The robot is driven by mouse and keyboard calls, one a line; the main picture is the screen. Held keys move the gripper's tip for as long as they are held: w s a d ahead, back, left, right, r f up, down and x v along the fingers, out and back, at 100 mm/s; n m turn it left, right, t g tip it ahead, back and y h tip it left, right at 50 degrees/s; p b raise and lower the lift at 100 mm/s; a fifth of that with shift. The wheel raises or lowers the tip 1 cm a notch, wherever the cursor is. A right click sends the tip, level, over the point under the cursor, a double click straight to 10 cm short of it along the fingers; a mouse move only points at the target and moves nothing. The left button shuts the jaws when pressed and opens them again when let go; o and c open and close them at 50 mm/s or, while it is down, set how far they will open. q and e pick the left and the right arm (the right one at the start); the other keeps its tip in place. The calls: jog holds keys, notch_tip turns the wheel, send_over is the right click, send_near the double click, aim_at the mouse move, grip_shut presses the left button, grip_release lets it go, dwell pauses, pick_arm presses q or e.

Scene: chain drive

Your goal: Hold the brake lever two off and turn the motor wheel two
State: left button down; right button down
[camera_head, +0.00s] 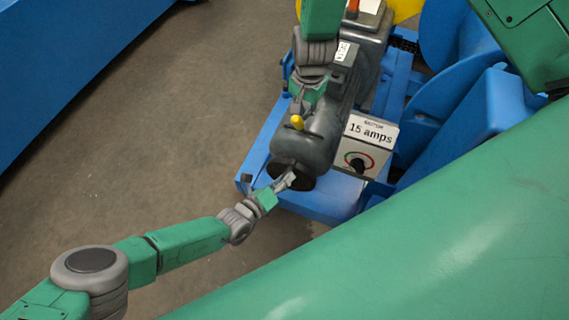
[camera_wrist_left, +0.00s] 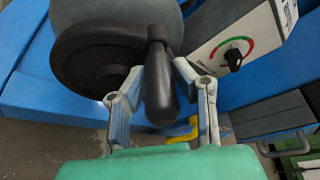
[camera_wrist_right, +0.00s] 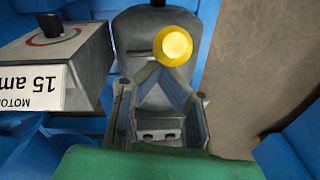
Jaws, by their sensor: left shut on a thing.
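The motor wheel (camera_wrist_left: 95,65) is a black wheel on the end of the grey motor housing (camera_head: 310,145), with a black handle (camera_wrist_left: 161,90). My left gripper (camera_head: 287,180) has its fingers on both sides of this handle and is shut on it; the left wrist view also shows the gripper (camera_wrist_left: 158,70). The brake lever's yellow knob (camera_head: 297,121) stands on top of the housing and also shows in the right wrist view (camera_wrist_right: 173,45). My right gripper (camera_wrist_right: 160,72) has its fingertips together just beside the knob. Contact with the lever is unclear.
A grey box labelled 15 amps (camera_head: 367,145) with a dial stands right beside the motor housing. The blue base frame (camera_head: 325,203) lies under it. Large blue machine parts (camera_head: 450,110) stand to the right. The floor (camera_head: 185,120) on the left is clear.

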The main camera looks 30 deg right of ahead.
pick_arm(q)
jog(key=s+d+m, duration=0.1)
jog(key=s+f+m+y, duration=0.1)
jog(key=shift+s+d+f+m+t+y, duration=0.1)
jog(key=shift+s+d+m+t+y, duration=0.2)
jog(key=shift+d+t, duration=0.1)
jog(key=shift+s+d+f, duration=0.55)
jog(key=shift+s, duration=0.2)
jog(key=c, duration=1.3)
grip_release()
jog(key=shift+d+r, duration=0.1)
send_near(309, 179)
jog(key=v, duration=0.7)
